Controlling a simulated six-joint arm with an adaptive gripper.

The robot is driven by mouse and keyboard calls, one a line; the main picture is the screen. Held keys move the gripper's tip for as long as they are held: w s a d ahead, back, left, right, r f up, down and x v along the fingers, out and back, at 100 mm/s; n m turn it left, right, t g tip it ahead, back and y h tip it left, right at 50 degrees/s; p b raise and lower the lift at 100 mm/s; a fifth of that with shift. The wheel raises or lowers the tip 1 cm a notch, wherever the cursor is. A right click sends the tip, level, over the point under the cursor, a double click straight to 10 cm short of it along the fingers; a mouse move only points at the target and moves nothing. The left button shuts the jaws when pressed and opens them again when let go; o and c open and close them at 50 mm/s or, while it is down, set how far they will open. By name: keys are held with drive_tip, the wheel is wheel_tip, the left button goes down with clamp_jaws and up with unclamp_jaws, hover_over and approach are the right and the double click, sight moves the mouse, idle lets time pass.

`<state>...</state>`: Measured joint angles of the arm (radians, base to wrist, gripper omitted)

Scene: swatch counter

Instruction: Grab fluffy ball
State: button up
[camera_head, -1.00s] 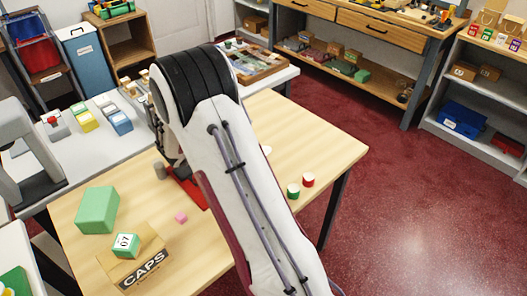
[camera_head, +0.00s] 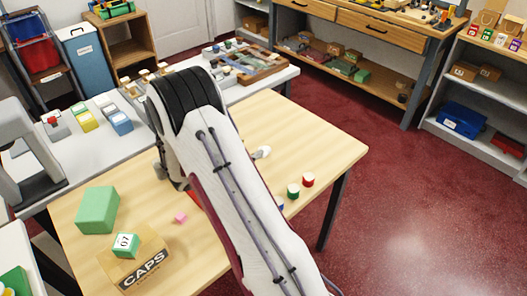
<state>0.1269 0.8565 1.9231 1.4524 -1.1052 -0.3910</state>
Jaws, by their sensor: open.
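No thing in view is clearly a fluffy ball. A small white object (camera_head: 262,152) lies on the wooden table (camera_head: 310,140) just right of my arm; it is too small to tell its texture. My gripper (camera_head: 177,181) is partly seen as a dark shape low over the table, left of my forearm. It is open, with nothing visible in it, and its fingertips are hard to make out. My forearm hides much of the middle of the table.
A green (camera_head: 293,191) and a red (camera_head: 308,180) white-topped cylinder stand right of my arm. The table's far right is clear.

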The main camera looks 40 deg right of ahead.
sight(264, 147)
drive_tip(key=shift+x, duration=1.2)
drive_tip(key=shift+s+d+f, duration=0.1)
drive_tip(key=shift+s+f+x, duration=0.1)
drive_tip(key=shift+s+x, duration=0.1)
drive_tip(key=shift+x, duration=0.75)
drive_tip(key=shift+s+f+x, duration=0.1)
drive_tip(key=shift+s+x, duration=0.05)
drive_tip(key=shift+x, duration=0.85)
drive_tip(key=shift+w+d+f, duration=0.1)
drive_tip(key=shift+d+f, duration=0.1)
drive_tip(key=shift+d, duration=0.2)
drive_tip(key=c, duration=0.9)
